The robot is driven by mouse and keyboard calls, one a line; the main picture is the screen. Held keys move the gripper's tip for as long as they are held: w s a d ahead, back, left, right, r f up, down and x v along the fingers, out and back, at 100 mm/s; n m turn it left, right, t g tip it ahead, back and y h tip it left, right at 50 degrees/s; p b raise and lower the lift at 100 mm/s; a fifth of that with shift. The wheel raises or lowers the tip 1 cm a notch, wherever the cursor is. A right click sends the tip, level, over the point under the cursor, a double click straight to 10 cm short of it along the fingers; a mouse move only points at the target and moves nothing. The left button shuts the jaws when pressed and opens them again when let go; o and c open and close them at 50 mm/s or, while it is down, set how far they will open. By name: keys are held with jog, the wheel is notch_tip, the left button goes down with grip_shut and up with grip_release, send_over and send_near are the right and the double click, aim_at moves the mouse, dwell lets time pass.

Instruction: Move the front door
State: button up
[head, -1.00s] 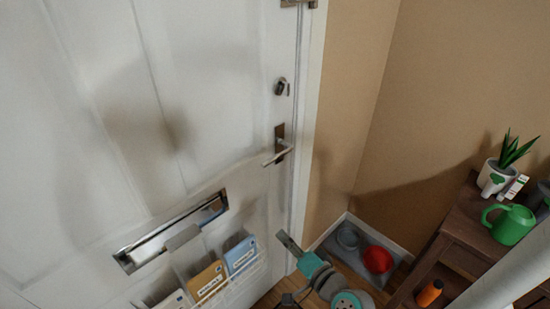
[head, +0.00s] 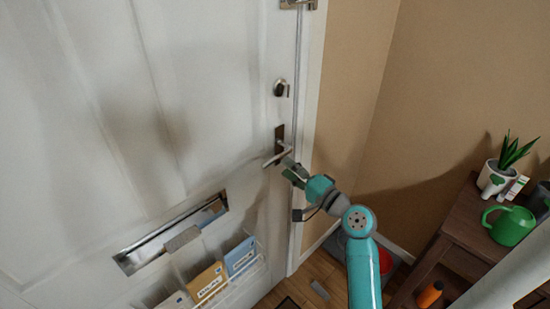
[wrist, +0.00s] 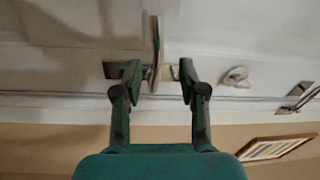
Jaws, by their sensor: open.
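The white front door (head: 90,120) fills the left of the head view and looks shut in its frame. Its lever handle (head: 276,156) sits near the right edge, below a round lock (head: 282,88). My gripper (head: 289,168) is at the handle's height, right beside or around the lever. In the wrist view, my gripper (wrist: 157,72) has its two fingers apart, with the handle (wrist: 155,52) seen edge-on between them. The fingers look spread on either side of the lever; whether either touches it I cannot tell.
A letter slot (head: 172,232) and a mail holder with envelopes (head: 240,256) are on the door. At right, a dark wooden shelf (head: 440,240) holds a potted plant (head: 495,178) and a green watering can (head: 508,226). A red bowl (head: 385,261) is partly hidden behind my arm.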

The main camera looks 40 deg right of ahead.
aim_at(277, 160)
jog(key=shift+w+r, duration=0.15)
jog(key=shift+w, duration=1.4)
jog(key=shift+w+r, duration=0.1)
jog(key=shift+w, duration=1.45)
grip_shut()
